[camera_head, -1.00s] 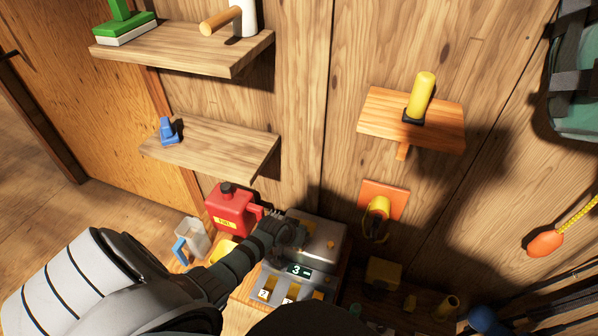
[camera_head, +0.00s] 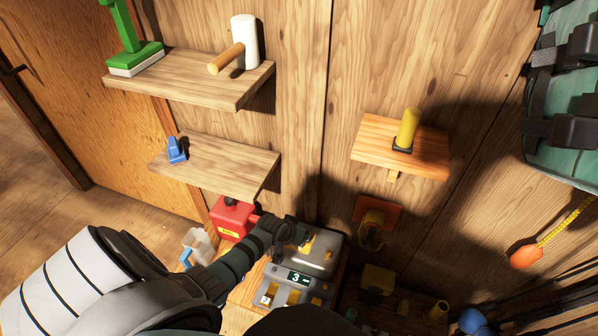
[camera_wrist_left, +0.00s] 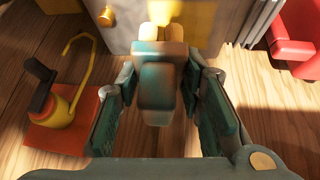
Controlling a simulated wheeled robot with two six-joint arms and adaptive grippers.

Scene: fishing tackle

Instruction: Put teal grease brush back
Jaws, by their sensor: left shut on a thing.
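My left gripper (camera_head: 300,237) is over the grey metal box with the "3" display (camera_head: 322,262) in the head view. In the left wrist view its two fingers (camera_wrist_left: 163,100) are shut around a teal and brownish block with pale tips, which I take to be the teal grease brush (camera_wrist_left: 162,80). The brush is between the fingers and points toward the box (camera_wrist_left: 125,22). In the head view the gripper mostly hides the brush. I cannot tell whether the brush touches the box. My right gripper is not in view.
A red fuel can (camera_head: 232,217) stands left of the box. An orange plate with a yellow hook (camera_head: 372,222) is on the wall to the right. Wooden shelves with a blue item (camera_head: 177,150), a white mallet (camera_head: 243,45) and a yellow cylinder (camera_head: 407,130) are above.

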